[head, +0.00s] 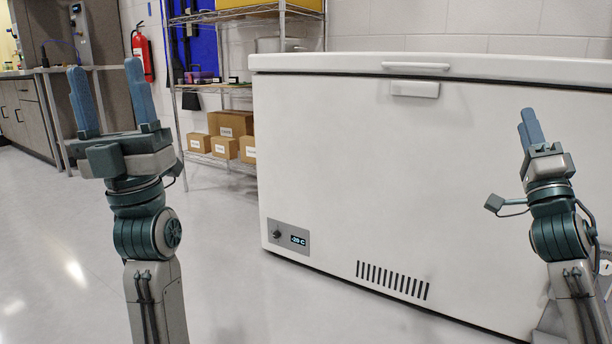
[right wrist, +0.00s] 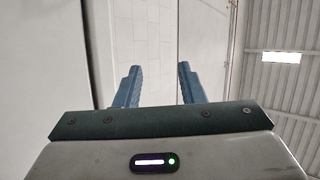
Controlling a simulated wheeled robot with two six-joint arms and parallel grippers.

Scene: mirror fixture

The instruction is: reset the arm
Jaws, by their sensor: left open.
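My left gripper (head: 112,98) points up at the left of the head view, with its two blue fingers apart and nothing between them. My right gripper (head: 531,128) points up at the right of the head view, in front of the white chest freezer (head: 420,180). In the right wrist view, the right gripper's two blue fingers (right wrist: 158,85) stand apart with nothing between them. Neither gripper is seen touching anything.
The freezer's lid (head: 500,70) is closed, with a handle at the front. A wire shelf (head: 200,85) with cardboard boxes (head: 230,124) stands left of it. A red fire extinguisher (head: 142,55) hangs behind my left gripper. The grey floor (head: 240,280) between my arms is clear.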

